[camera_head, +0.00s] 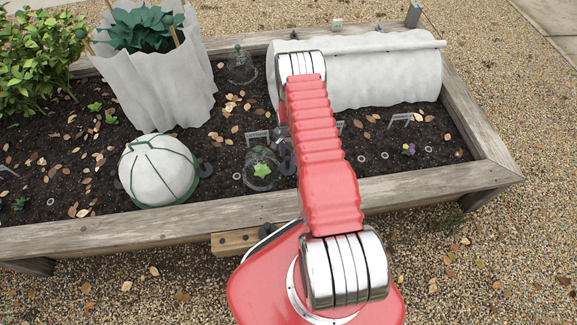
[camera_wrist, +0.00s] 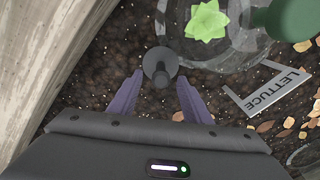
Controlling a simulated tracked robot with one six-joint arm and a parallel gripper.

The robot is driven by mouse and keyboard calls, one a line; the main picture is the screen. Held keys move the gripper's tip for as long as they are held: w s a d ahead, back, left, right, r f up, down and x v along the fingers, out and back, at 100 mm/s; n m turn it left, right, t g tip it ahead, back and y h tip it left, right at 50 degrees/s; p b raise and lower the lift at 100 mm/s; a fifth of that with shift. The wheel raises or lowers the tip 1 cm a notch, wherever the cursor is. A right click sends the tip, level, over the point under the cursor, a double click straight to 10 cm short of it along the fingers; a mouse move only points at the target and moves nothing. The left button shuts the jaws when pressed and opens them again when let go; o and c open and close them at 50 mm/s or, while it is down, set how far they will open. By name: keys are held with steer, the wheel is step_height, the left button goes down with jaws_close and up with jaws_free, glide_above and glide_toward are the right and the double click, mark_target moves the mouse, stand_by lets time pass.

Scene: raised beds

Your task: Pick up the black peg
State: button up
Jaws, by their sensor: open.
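I cannot tell whether either finger touches the peg. In the head view my red arm reaches over the bed's front board, and it hides most of my gripper. I cannot make out the peg for sure there.
A clear cloche over a green lettuce (camera_wrist: 207,21) stands close to the peg; this lettuce also shows in the head view (camera_head: 262,170). A LETTUCE sign (camera_wrist: 270,96) is at the right. The wooden bed edge (camera_wrist: 38,70) is at the left. A white dome (camera_head: 157,170) sits farther left.

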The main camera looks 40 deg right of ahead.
mark_target(288, 158)
steer(key=shift+f, duration=1.5)
steer(key=shift+c, duration=0.4)
jaws_close()
